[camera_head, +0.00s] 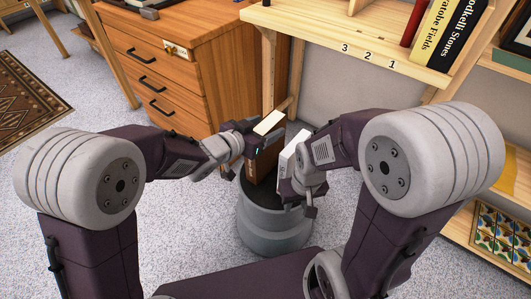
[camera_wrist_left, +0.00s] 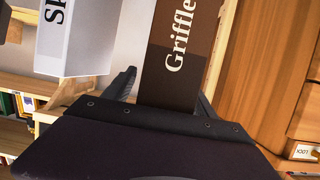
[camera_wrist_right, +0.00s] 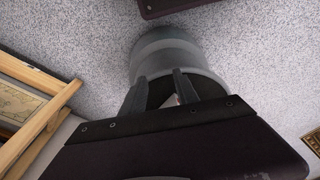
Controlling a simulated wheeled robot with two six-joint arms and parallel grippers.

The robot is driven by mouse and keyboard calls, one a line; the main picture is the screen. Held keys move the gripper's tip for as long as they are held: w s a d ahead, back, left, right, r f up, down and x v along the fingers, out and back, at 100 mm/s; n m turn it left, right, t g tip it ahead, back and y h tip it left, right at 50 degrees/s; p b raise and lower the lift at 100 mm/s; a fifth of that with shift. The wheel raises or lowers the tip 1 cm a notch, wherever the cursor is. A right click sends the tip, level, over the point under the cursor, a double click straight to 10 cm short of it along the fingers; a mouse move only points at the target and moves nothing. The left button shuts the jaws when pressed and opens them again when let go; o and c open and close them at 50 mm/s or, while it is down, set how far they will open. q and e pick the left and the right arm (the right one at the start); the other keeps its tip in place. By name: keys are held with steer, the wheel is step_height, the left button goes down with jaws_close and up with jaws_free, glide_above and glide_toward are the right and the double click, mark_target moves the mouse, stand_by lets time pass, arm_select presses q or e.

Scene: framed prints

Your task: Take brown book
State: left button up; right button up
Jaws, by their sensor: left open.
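The brown book (camera_head: 264,163) stands upright in a grey round bin (camera_head: 272,238), its top above the rim. In the left wrist view the brown book (camera_wrist_left: 181,52) shows white spine lettering and lies between the two fingers. My left gripper (camera_head: 250,147) is open around its upper part; I cannot tell whether the fingers touch it. My right gripper (camera_head: 303,203) is at the right side of the bin, beside a white book (camera_head: 289,152). In the right wrist view its fingers (camera_wrist_right: 160,90) are apart, over the bin's dark opening.
The white book also shows in the left wrist view (camera_wrist_left: 77,38), beside the brown one. A wooden drawer cabinet (camera_head: 165,70) stands behind left. A wooden shelf (camera_head: 350,42) with several books overhangs behind right. Speckled carpet (camera_head: 195,225) is open left of the bin.

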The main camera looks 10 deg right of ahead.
arm_select(q)
jaws_close()
steer(key=shift+r, duration=0.15)
